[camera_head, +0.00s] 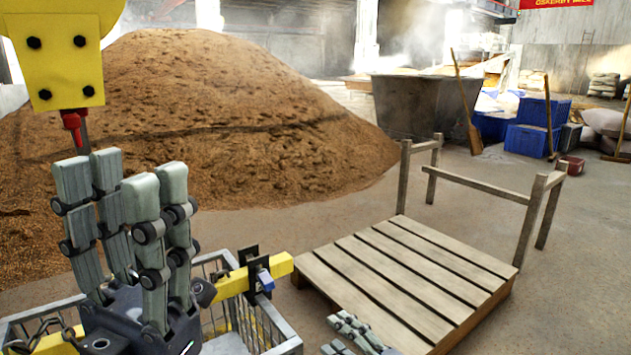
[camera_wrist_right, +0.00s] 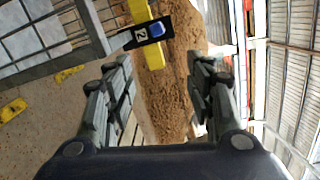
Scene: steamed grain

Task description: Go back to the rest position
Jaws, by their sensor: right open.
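My left gripper (camera_head: 125,185) points upward at the left of the head view, its grey fingers apart with nothing between them. It is in front of a wire cage (camera_head: 285,335) with a yellow bar (camera_head: 235,283). My right gripper (camera_head: 352,335) shows only in part at the bottom edge, in front of the wooden pallet platform (camera_head: 400,275). In the right wrist view, its two finger sets (camera_wrist_right: 160,85) are spread wide and empty. The cage (camera_wrist_right: 45,40) and a blue clip marked 2 (camera_wrist_right: 154,30) are beyond the fingers there.
A yellow hoist block (camera_head: 58,60) with a red fitting hangs just above my left gripper. A large brown grain heap (camera_head: 220,110) lies behind. A grey metal bin (camera_head: 425,105), shovel and blue crates (camera_head: 535,140) stand farther back. The floor right of the platform is clear.

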